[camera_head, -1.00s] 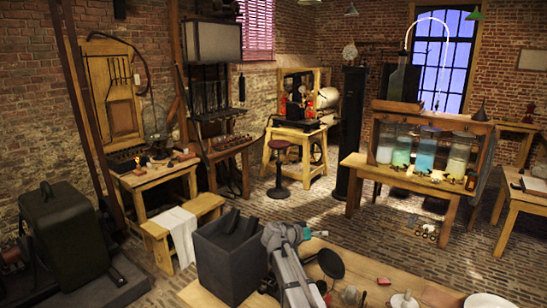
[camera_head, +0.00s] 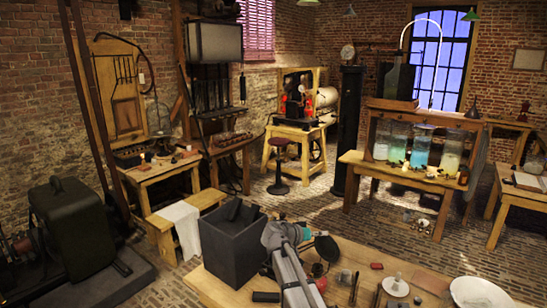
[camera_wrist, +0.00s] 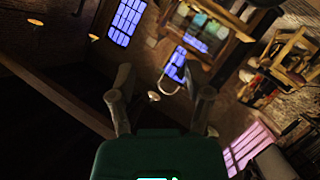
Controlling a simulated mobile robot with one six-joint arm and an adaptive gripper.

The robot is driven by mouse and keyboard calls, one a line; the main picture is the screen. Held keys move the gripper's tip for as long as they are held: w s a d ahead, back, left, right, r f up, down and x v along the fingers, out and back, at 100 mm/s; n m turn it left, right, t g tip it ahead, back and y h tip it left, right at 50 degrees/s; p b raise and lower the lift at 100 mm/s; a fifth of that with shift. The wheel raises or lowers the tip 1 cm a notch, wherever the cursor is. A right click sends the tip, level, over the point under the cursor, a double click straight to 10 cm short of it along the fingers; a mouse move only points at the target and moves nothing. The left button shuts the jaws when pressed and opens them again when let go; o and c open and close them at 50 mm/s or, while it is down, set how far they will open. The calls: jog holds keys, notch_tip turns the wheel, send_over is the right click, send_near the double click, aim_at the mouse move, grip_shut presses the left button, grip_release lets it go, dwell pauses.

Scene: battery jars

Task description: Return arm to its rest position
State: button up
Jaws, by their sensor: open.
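In the wrist view my gripper (camera_wrist: 162,92) has its two dark fingers spread apart with nothing between them. It points into the room, at a tilted view of windows and ceiling beams. In the head view my grey arm (camera_head: 285,260) is folded at the bottom centre, over the near edge of a wooden bench (camera_head: 345,255). The fingers cannot be made out clearly there.
A dark grey open box (camera_head: 235,250) stands on the bench just left of my arm. A white bowl (camera_head: 478,292) and small items lie on the bench to the right. A low stool (camera_head: 180,230) with a white cloth stands behind. Brick floor is open in the middle.

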jog(key=s+d+f+n+g+y, duration=0.2)
jog(key=s+d+f+g+y, duration=0.25)
jog(key=s+f, duration=0.55)
jog(key=s+a+f+n+g+y+b, duration=0.15)
jog(key=s+y, duration=0.25)
jog(key=s, duration=0.4)
jog(key=s+a+f+n+y+p, duration=0.15)
jog(key=s+y, duration=0.25)
jog(key=s, duration=0.4)
notch_tip(320, 180, down, 34)
jog(key=s+b, duration=0.3)
jog(key=b, duration=3.1)
notch_tip(320, 180, up, 15)
jog(key=p, duration=1.4)
jog(key=shift+g, duration=0.4)
jog(key=shift+w, duration=0.1)
